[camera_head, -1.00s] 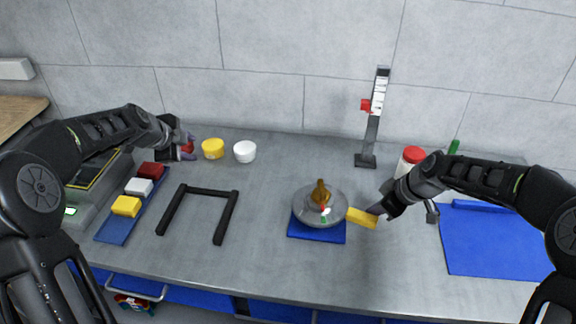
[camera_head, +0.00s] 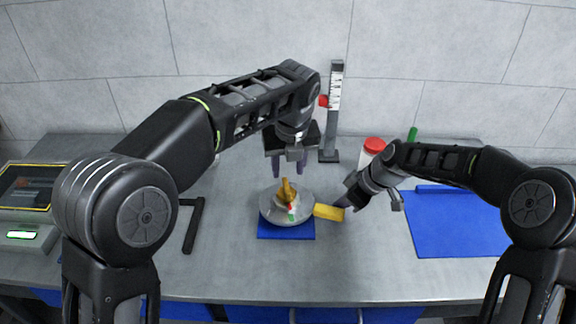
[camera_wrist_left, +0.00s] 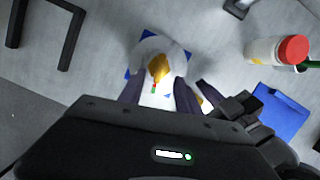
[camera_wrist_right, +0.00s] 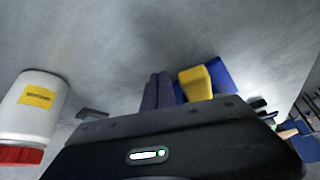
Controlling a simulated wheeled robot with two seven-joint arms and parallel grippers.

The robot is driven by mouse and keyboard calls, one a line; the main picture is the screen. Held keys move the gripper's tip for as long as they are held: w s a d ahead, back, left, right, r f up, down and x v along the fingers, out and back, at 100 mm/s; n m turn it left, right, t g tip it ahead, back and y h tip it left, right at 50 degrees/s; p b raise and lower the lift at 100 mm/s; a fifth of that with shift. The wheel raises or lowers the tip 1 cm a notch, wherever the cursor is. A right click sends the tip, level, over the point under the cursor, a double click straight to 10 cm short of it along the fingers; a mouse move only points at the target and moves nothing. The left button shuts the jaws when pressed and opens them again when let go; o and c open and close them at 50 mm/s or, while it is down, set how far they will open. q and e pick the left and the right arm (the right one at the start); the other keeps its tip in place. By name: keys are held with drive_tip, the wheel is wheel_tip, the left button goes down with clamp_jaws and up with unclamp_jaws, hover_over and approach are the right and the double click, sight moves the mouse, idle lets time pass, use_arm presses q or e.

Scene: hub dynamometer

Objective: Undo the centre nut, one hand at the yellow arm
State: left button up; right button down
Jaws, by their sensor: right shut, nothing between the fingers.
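A round grey hub disc (camera_head: 270,213) sits on a blue pad (camera_head: 285,234), with a brass-coloured centre nut (camera_head: 287,190) standing on top. A yellow arm (camera_head: 328,212) sticks out from the disc to the right. My left gripper (camera_head: 288,168) points down above and just behind the nut, open and empty. In the left wrist view the nut (camera_wrist_left: 159,68) shows beyond and between the fingertips (camera_wrist_left: 158,92). My right gripper (camera_head: 343,202) is shut and empty at the outer end of the yellow arm. In the right wrist view its fingers (camera_wrist_right: 157,88) lie beside the yellow arm (camera_wrist_right: 196,84); contact is unclear.
A red-capped white jar (camera_head: 372,150) stands behind my right gripper. An upright scale post (camera_head: 334,110) stands behind the hub. A blue mat (camera_head: 450,225) lies at right, a black frame (camera_head: 193,228) at left. The bench front is clear.

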sight(286, 184)
use_arm(q)
drive_tip(key=shift+f, duration=0.15)
drive_tip(key=shift+x, duration=3.45)
drive_tip(key=shift+c, duration=0.2)
clamp_jaws()
